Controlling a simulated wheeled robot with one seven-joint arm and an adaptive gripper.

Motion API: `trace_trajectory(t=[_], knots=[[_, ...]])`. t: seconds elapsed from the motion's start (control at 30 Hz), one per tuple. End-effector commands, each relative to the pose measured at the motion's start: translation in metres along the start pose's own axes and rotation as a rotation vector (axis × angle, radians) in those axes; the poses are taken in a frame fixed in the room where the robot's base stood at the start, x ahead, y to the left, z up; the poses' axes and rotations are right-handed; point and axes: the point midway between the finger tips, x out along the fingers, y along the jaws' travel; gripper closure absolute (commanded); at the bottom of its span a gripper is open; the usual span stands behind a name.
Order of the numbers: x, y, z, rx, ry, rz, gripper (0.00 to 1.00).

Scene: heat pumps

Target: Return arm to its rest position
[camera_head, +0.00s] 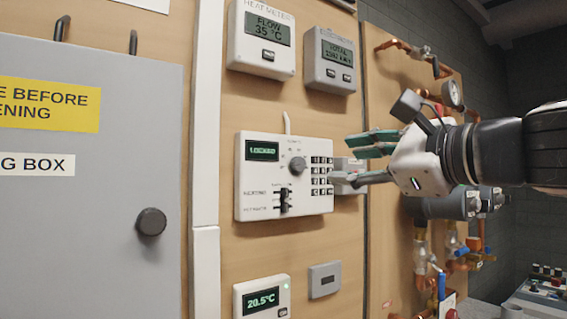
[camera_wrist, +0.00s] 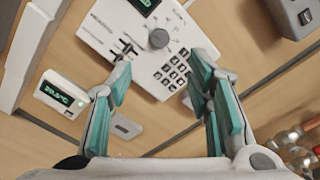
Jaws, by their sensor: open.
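My gripper (camera_head: 366,162) is at the end of my arm, which comes in from the right in the head view. In the wrist view my gripper (camera_wrist: 160,98) has its teal-padded fingers spread apart with nothing between them. It is in front of the white control panel (camera_head: 256,200), near its keypad side. The panel has a display reading LOCKED, a round grey knob (camera_head: 297,164), a keypad (camera_head: 320,176) and small black sliders (camera_head: 284,200). The panel also shows in the wrist view (camera_wrist: 112,35), beyond the fingertips. I cannot tell whether the fingertips touch it.
A heat meter (camera_head: 262,40) and a grey meter (camera_head: 330,60) hang above the panel. A thermostat (camera_head: 262,298) is below. A grey box door (camera_head: 80,230) with a dark knob stands left. Copper pipes and a gauge (camera_head: 452,93) lie behind my gripper at right.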

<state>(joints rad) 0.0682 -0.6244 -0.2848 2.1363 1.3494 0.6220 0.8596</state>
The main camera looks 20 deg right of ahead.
Motion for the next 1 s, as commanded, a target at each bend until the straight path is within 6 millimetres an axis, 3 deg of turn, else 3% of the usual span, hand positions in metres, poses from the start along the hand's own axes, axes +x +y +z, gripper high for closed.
trace_trajectory(t=[0.47, 0.57, 0.67, 0.77, 0.87, 1.0], knots=[[-0.001, 0.0, 0.0, -0.001, 0.0, 0.001, 0.54], [-0.001, 0.009, 0.001, -0.042, 0.006, 0.03, 0.54], [-0.003, 0.035, 0.003, -0.182, 0.022, 0.123, 0.54], [-0.013, 0.081, 0.002, -0.426, 0.037, 0.29, 0.54], [-0.034, 0.132, -0.008, -0.721, 0.032, 0.498, 0.54], [-0.078, 0.189, -0.032, -1.122, -0.017, 0.804, 0.54]])
